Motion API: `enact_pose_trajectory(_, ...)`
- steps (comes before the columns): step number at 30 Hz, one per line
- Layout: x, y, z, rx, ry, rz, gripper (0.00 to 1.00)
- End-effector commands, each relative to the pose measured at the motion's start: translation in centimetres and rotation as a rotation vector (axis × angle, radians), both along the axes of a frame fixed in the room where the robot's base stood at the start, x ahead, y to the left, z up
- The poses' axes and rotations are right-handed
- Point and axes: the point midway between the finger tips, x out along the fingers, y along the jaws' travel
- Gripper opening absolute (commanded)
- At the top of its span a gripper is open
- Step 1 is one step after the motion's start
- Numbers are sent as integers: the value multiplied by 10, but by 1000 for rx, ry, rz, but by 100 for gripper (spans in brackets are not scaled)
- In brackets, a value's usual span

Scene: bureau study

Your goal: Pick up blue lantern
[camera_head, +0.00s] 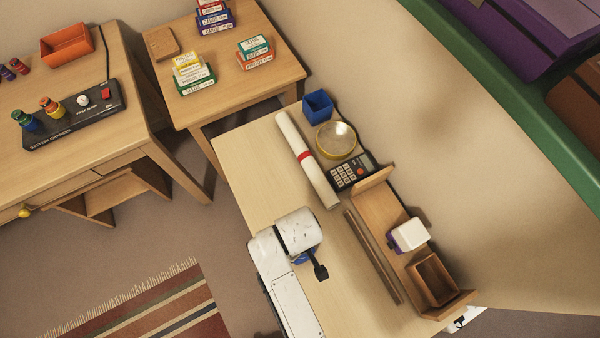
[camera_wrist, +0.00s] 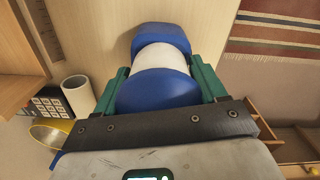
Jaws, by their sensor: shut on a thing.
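The blue lantern (camera_wrist: 162,85) has a blue top, a white middle band and a blue base. In the wrist view it fills the space between the two green fingers of my gripper (camera_wrist: 161,88), which are shut on it. In the head view only a small blue part of the lantern (camera_head: 303,258) shows beside my white wrist; the rest is hidden by my arm. My gripper (camera_head: 314,266) is over the front part of the pale table (camera_head: 262,165). I cannot tell whether the lantern touches the tabletop.
On the table are a rolled paper (camera_head: 307,160), blue cup (camera_head: 318,104), yellow-rimmed round dish (camera_head: 336,140), calculator (camera_head: 352,172), dark strip (camera_head: 373,256) and wooden organizer (camera_head: 388,215) holding a white-and-purple item (camera_head: 409,235). Bare tabletop lies left of the paper.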

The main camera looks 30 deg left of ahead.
Motion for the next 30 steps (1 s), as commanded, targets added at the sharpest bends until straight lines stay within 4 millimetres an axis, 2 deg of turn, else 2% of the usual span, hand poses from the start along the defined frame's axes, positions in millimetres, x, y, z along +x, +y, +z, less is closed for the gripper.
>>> enact_pose_trajectory(1, 0, 0, 0, 0, 0, 0, 49)
enact_pose_trajectory(8, 0, 0, 0, 0, 0, 0, 27)
enact_pose_trajectory(19, 1, 1, 6, 2, -2, 0, 27)
enact_pose_trajectory(25, 1, 1, 32, 4, -3, -1, 27)
enact_pose_trajectory(30, -29, 8, 66, 6, -3, 4, 27)
